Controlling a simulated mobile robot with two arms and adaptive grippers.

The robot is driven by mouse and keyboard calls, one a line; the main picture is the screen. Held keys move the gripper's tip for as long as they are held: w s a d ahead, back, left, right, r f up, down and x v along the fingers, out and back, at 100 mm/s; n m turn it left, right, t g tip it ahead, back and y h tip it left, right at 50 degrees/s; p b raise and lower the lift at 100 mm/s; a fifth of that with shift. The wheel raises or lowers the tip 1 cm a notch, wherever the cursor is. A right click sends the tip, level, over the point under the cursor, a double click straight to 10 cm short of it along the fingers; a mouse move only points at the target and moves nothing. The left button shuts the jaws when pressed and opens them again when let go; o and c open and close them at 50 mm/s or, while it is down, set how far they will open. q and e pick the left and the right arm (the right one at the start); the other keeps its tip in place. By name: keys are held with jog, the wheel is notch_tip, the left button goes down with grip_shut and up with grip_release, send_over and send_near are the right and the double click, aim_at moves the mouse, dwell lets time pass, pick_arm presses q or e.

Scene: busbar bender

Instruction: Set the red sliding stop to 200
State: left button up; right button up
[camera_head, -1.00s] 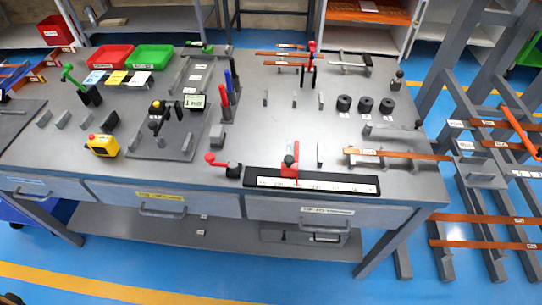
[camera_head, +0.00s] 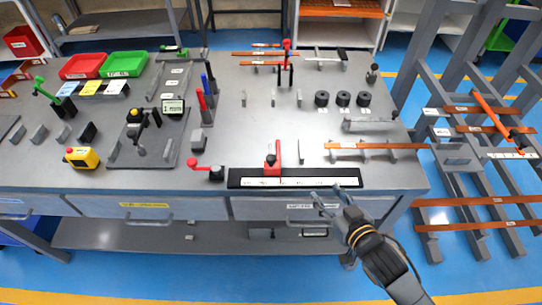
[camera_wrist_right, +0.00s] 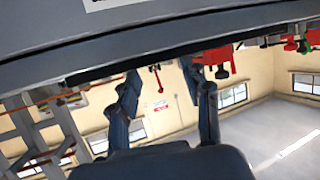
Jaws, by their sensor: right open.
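The red sliding stop (camera_head: 271,162) stands on a black rail with a white scale (camera_head: 305,182) along the table's front edge, left of the rail's middle. The scale's numbers are too small to read. My right gripper (camera_head: 335,194) is open and empty in front of the rail's right end, right of the stop and apart from it. In the right wrist view both fingers (camera_wrist_right: 165,85) are spread, with the table edge above them in the picture. A red part (camera_wrist_right: 215,58), which seems to be the stop, shows beyond the right finger. My left gripper is not in view.
A red-handled lever (camera_head: 207,171) sits left of the rail. An orange-brown bar (camera_head: 375,147) lies on supports behind the rail's right end. Drawers (camera_head: 285,208) with handles line the table front. A rack of bars (camera_head: 480,180) stands at right.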

aim_at(274, 160)
jog(key=shift+a+r+n+y, duration=2.25)
jog(key=shift+a+n+y, duration=0.2)
jog(key=shift+y, duration=1.55)
jog(key=p+x, duration=0.2)
jog(key=x, duration=1)
jog(key=shift+s+a+f, duration=0.1)
jog(key=shift+f, duration=0.05)
jog(key=shift+w+a+f, duration=0.1)
jog(key=shift+w+a, duration=0.3)
jog(key=shift+a, duration=0.05)
grip_shut()
